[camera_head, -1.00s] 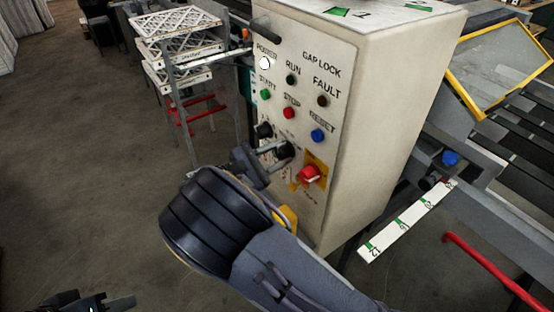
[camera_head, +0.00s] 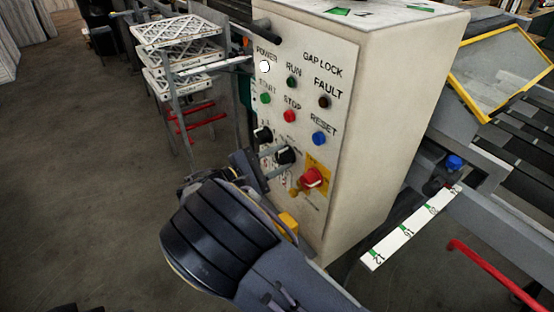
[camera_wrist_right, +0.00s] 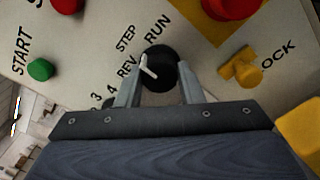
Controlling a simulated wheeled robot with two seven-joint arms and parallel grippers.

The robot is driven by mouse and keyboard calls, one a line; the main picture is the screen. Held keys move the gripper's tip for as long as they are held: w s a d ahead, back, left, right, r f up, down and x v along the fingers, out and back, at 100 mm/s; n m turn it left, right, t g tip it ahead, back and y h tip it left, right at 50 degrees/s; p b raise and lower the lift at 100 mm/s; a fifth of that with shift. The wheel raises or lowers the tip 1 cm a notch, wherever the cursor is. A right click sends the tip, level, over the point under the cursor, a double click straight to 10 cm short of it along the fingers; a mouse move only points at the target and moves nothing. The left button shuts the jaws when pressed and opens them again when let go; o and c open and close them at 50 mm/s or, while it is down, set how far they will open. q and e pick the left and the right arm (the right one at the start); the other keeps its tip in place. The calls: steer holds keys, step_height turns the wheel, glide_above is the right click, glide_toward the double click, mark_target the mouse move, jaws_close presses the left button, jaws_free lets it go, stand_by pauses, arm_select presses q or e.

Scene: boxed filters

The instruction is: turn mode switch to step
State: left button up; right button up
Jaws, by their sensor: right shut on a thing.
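The mode switch (camera_wrist_right: 164,66) is a black round knob with a white pointer, beside the STEP, RUN and REV labels. Its pointer slants to the upper left in the right wrist view, toward the STEP and REV side. In the head view the mode switch (camera_head: 285,155) is the lower of two black knobs. My right gripper (camera_wrist_right: 158,84) is shut on this knob, one finger at each side. In the head view my right gripper (camera_head: 274,162) reaches the panel from the lower left. Only a dark sliver of my left gripper (camera_head: 65,308) shows at the bottom edge.
The cream control box (camera_head: 375,130) carries a red knob (camera_head: 311,178) on a yellow plate and a yellow lock piece (camera_wrist_right: 241,70) close to my right gripper. Start (camera_head: 265,98), stop (camera_head: 289,116) and reset (camera_head: 319,138) buttons sit above. A rack of white trays (camera_head: 178,50) stands left.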

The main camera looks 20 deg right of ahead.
steer(key=o, duration=1)
steer(key=v, duration=0.7)
steer(key=shift+s+a+b, duration=0.15)
steer(key=shift+a+b, duration=0.2)
steer(key=shift+b, duration=0.1)
